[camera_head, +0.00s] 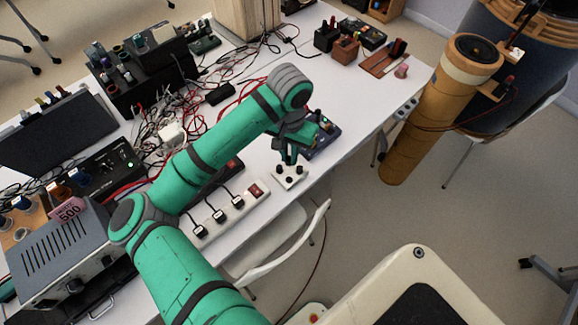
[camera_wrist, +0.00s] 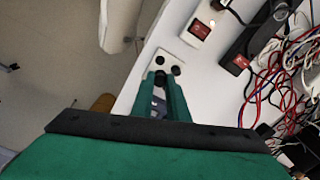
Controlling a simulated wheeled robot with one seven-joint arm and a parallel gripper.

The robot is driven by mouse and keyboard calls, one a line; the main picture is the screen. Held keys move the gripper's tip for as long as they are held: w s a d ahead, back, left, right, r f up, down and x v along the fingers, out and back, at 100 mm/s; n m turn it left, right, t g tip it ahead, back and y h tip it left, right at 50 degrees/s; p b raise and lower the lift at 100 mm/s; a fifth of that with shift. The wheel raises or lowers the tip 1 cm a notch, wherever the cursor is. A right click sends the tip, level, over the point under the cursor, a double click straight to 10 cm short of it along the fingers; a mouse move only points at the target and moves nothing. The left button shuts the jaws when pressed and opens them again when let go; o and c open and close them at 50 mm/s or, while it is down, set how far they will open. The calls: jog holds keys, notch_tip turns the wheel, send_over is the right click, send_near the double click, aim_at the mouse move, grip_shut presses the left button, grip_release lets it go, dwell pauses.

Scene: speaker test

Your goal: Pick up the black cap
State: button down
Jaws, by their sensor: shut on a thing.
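A small white plate (camera_head: 291,183) with black round caps lies on the table near its front edge. It also shows in the wrist view (camera_wrist: 167,57), where two black caps stay uncovered beside the fingertips. My gripper (camera_head: 290,162) points down at the plate. In the wrist view my green fingers (camera_wrist: 161,80) are closed on a black cap (camera_wrist: 160,76), which is partly hidden between the fingertips. The cap appears to be still at the plate; I cannot tell whether it is lifted.
A white power strip (camera_head: 226,213) with several plugs lies left of the plate. A dark device (camera_head: 324,134) stands just behind my gripper. Tangled cables (camera_head: 185,115) cover the table's left part. A white chair (camera_head: 280,243) stands at the front edge. The table's right part is mostly clear.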

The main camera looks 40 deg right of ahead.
aim_at(289, 158)
notch_tip(289, 158, up, 17)
dwell(0.6)
notch_tip(289, 158, up, 4)
jog(key=shift+w+f, duration=0.1)
dwell(0.4)
jog(key=shift+d, duration=0.1)
